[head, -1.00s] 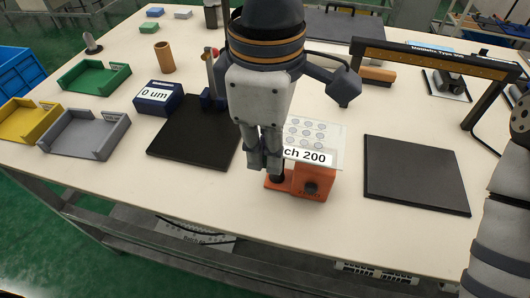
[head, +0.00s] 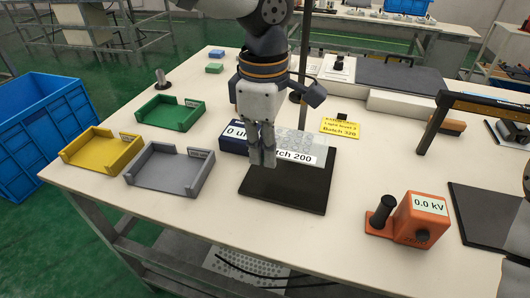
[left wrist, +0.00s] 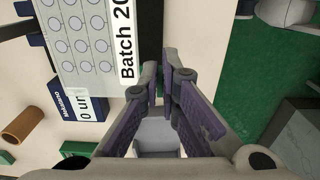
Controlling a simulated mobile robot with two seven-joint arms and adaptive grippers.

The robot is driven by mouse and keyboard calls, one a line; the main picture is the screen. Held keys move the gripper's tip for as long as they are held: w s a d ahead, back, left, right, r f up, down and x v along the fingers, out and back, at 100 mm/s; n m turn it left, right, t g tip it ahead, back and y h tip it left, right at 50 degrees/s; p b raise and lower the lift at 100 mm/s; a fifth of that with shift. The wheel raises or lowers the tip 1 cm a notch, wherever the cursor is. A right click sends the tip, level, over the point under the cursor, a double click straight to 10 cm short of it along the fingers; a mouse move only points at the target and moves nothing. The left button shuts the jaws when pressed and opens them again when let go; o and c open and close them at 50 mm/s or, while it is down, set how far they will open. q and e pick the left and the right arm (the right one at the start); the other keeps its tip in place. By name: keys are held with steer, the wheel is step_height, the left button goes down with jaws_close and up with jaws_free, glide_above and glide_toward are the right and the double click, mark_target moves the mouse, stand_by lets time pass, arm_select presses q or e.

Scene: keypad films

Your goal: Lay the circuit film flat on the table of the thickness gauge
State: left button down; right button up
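The circuit film (head: 287,140) is a translucent sheet with round key marks and a white "Batch 200" label. The gap under the film is hard to judge. The gauge's dark blue display box (head: 227,139) reads "0 um" and is partly hidden by the gripper.
An orange tester (head: 408,222) reading "0.0 kV" stands to the right, beside a black plate (head: 482,208). Yellow (head: 100,150), grey (head: 170,168) and green (head: 170,112) trays lie at left. A yellow "Batch 320" card (head: 342,127) lies behind the gauge.

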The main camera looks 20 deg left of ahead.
mark_target(265, 196)
arm_select(q)
steer(key=shift+d, duration=0.15)
steer(key=shift+f, duration=4.1)
steer(key=shift+f, duration=0.4)
steer(key=c, duration=1.7)
jaws_free()
steer(key=shift+r, duration=0.1)
step_height(265, 196, up, 12)
steer(key=shift+f, duration=0.1)
